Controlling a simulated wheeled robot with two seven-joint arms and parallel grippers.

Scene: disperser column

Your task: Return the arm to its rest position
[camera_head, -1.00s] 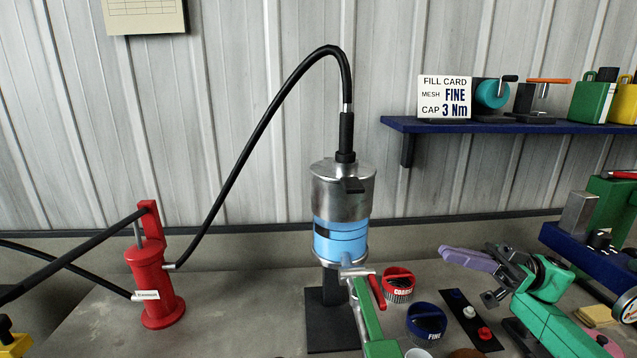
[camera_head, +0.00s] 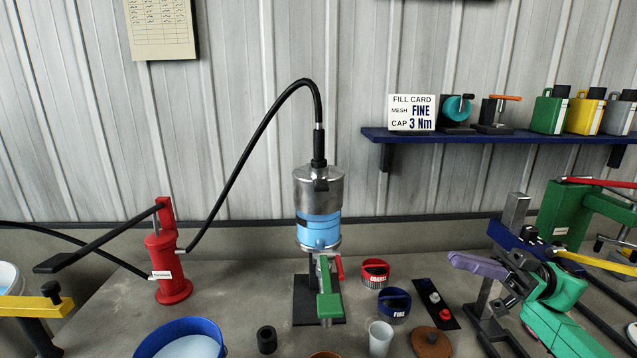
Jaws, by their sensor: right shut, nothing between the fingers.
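My right gripper (camera_head: 462,262), with purple fingers on a green arm (camera_head: 556,300), is at the right over the bench. Its fingers are shut and empty, pointing left. They are apart from the column and the caps. The metal disperser column (camera_head: 320,190) with a blue band stands upright on a black base at the centre, with a green-handled valve (camera_head: 328,290) at its foot. A black hose (camera_head: 250,130) runs from its top to the red pump (camera_head: 168,265). My left gripper is not in view.
Near my right gripper are a red COARSE cap (camera_head: 375,272), a blue FINE cap (camera_head: 394,303) and a black strip with buttons (camera_head: 437,302). A blue stand (camera_head: 520,244) and green press (camera_head: 570,215) are close behind the arm. A white cup (camera_head: 380,338) and blue bowl (camera_head: 180,338) are in front.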

